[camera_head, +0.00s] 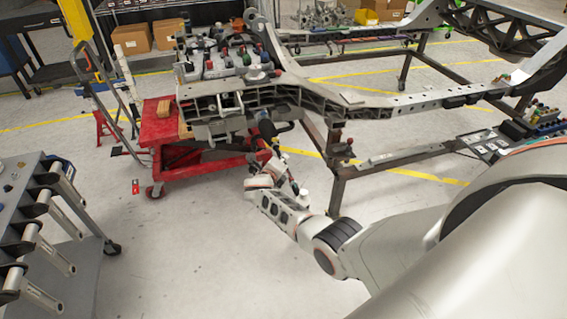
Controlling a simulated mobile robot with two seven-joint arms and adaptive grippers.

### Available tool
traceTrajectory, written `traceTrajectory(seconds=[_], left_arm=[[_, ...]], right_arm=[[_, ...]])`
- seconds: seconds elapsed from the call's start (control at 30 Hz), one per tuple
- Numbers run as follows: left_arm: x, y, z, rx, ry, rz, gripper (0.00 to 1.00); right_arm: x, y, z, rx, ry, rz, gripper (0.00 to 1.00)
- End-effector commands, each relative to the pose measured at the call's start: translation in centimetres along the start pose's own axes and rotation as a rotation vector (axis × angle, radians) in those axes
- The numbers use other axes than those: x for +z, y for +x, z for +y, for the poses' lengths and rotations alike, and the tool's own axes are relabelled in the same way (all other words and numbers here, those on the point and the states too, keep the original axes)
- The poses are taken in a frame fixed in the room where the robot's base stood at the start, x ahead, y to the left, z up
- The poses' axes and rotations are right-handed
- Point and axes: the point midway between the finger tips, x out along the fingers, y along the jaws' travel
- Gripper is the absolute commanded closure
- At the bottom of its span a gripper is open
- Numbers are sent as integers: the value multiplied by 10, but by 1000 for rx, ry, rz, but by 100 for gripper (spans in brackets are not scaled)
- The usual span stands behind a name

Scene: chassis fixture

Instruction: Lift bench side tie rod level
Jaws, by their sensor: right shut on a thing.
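My right arm comes in from the lower right, and its gripper (268,172) is below the front end of the chassis frame (335,93). The gripper is shut on what looks like the tie rod (266,128), a dark, slim part with a reddish band just above the fingers. Its far end runs in under the chassis and is hard to make out. The fingers are small in view, and I cannot tell whether the rod is level. My left gripper is not in view.
A red lift cart (163,128) stands under the chassis front, left of my gripper. A dark stand (343,150) holds the chassis on the right. A grey rack cart (40,215) is at the lower left. Open floor (185,255) lies between the rack cart and my arm.

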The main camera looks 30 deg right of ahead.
Motion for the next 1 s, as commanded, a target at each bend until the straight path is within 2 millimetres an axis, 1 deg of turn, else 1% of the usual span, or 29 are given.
traceTrajectory(seconds=[0.03, 0.07, 0.1, 0.17, 0.4, 0.47, 0.5, 0.63, 0.87, 1.0], left_arm=[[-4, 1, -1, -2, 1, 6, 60], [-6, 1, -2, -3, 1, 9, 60], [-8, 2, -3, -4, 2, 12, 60], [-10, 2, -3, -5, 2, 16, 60], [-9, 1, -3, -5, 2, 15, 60], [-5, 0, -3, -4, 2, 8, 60], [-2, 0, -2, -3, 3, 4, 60], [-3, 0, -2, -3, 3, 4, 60], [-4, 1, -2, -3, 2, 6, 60], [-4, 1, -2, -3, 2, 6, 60]], right_arm=[[7, 0, -9, -15, 2, -7, 100], [7, 0, -9, -15, 2, -7, 100], [7, 0, -9, -15, 3, -7, 87], [7, 0, -9, -14, 3, -7, 72], [3, 0, -4, -7, 2, -3, 72], [3, 0, -4, -6, 2, -2, 72], [2, 0, -3, -5, 2, -2, 72], [2, -5, -2, -4, 2, -2, 72], [1, -30, -1, -4, 3, -1, 72], [2, -53, -1, -3, 4, -3, 72]])
